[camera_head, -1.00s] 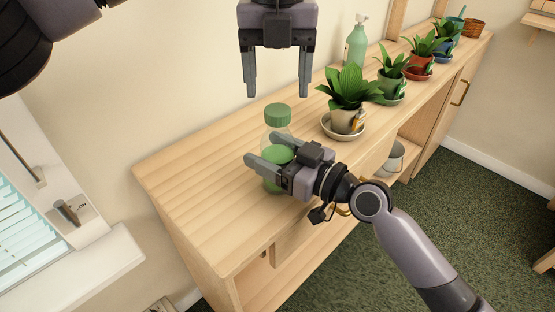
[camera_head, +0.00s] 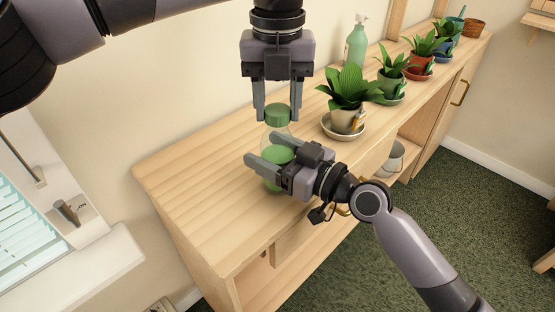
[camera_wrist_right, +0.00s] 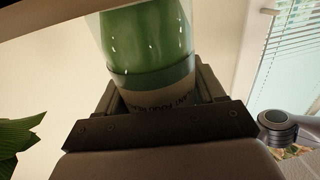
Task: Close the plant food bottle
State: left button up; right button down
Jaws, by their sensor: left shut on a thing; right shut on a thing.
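The plant food bottle (camera_head: 277,157) stands upright on the wooden cabinet top, clear with green contents and a label. My right gripper (camera_head: 262,154) is shut on its body from the side. In the right wrist view the bottle (camera_wrist_right: 150,45) rises between the fingers, its printed label partly hidden by the gripper. The green cap (camera_head: 277,114) is at the top of the bottle. My left gripper (camera_head: 277,116) points down from above, with its fingers on either side of the cap and shut on it. I cannot tell whether the cap is screwed tight.
A potted plant (camera_head: 347,98) on a saucer stands close to the right of the bottle. Several more potted plants and a green pump bottle (camera_head: 356,42) are farther back. The cabinet top (camera_head: 200,190) is clear at left.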

pick_arm(q)
jog(key=m, duration=0.7)
jog(key=shift+m, duration=0.4)
jog(key=m, duration=0.4)
jog(key=shift+m, duration=0.3)
jog(key=m, duration=0.3)
jog(key=o, duration=1.2)
notch_tip(320, 180, up, 12)
